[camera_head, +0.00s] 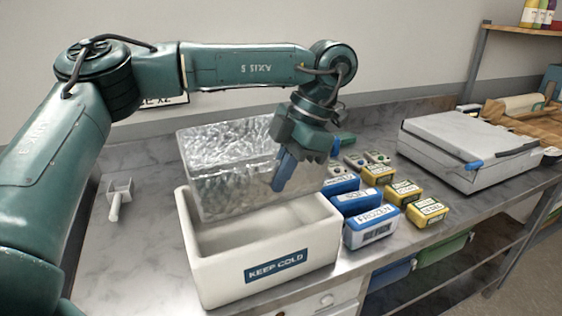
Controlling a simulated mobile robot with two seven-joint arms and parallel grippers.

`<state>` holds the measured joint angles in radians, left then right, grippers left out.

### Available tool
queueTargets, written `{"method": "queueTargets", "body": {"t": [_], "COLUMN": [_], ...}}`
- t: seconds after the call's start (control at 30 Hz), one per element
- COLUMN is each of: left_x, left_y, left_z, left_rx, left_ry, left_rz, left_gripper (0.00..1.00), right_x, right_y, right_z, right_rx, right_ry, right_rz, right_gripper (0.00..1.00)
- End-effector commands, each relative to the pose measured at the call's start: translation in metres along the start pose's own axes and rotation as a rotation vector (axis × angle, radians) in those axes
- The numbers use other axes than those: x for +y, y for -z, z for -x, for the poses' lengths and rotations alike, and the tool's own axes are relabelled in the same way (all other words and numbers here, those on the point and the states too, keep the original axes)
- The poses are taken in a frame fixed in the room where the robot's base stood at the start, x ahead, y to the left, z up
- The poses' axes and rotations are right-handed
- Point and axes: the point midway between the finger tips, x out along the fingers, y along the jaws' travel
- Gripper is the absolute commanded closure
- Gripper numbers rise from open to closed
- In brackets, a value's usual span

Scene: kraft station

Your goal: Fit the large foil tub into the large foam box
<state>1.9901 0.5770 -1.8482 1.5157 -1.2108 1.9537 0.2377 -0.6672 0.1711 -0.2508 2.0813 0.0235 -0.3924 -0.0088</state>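The large foil tub (232,178) is a crinkled, silvery, see-through-looking bin. It overlaps the back of the white large foam box (270,285), whose front label reads KEEP COLD, and hides its back rim. The tub's lower edge shows over the box's opening, so it appears raised above it and not down inside. My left gripper (290,170) is at the tub's right end, with a blue finger in front of the foil wall. It appears shut on the tub, though the contact is partly hidden. My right gripper is out of view.
Blue FROZEN packs (371,228) and yellow-labelled packs (427,212) stand close to the right of the foam box. A grey lidded case (470,140) lies further right. A small white scoop-like tool (118,197) lies at left, with bare counter around it.

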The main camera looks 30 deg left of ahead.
Motion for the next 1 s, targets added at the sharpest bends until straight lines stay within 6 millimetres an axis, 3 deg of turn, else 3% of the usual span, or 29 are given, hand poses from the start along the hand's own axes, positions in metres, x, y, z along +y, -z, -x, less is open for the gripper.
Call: {"method": "queueTargets", "body": {"t": [1.0], "left_x": [-0.004], "left_y": [-0.019], "left_z": [-0.047], "left_rx": [-0.001], "left_ry": [0.0], "left_rz": [0.001], "left_gripper": [1.0], "right_x": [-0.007], "right_y": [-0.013], "right_z": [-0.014], "right_rx": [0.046], "right_ry": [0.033], "right_rz": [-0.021], "right_gripper": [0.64]}}
